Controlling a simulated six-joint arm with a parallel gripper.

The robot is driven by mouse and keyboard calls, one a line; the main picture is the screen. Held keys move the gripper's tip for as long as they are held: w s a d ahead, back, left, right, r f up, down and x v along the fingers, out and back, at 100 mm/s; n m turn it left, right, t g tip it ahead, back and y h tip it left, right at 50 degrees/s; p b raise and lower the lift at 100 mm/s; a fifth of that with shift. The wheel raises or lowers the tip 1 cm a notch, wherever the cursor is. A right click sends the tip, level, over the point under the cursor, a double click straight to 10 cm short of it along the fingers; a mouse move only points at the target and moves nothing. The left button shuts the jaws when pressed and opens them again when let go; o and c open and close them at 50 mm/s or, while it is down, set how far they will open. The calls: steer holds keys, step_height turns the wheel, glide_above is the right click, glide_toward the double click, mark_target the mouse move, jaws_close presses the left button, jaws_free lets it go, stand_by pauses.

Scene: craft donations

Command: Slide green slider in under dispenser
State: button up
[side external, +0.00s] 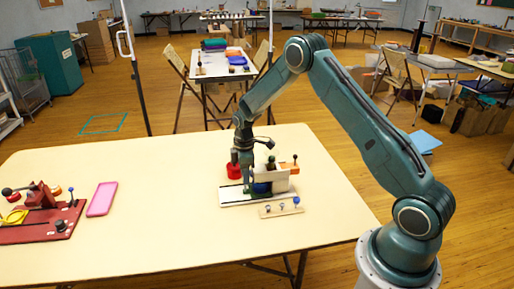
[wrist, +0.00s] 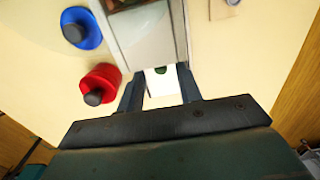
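A white dispenser (side external: 280,181) stands on a pale base plate (side external: 236,195) on the table. In the wrist view its grey-white panel (wrist: 145,36) is just beyond my fingertips. A small green piece (wrist: 160,70) shows between the fingertips at the panel's lower edge, above a white surface. I take it as part of the green slider; the rest is hidden. My gripper (wrist: 161,76) points down over the base plate beside the dispenser. It also shows in the side view (side external: 247,186). Its fingers are apart, with a visible gap; I see no grip on the green piece.
A red round piece with a dark knob (wrist: 101,83) and a blue one (wrist: 80,30) are left of my gripper in the wrist view. A pale strip with pegs (side external: 281,209) lies in front. A pink tray (side external: 102,199) and red fixture (side external: 40,218) are left, beyond clear table.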

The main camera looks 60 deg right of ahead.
steer(key=shift+r, duration=2.9)
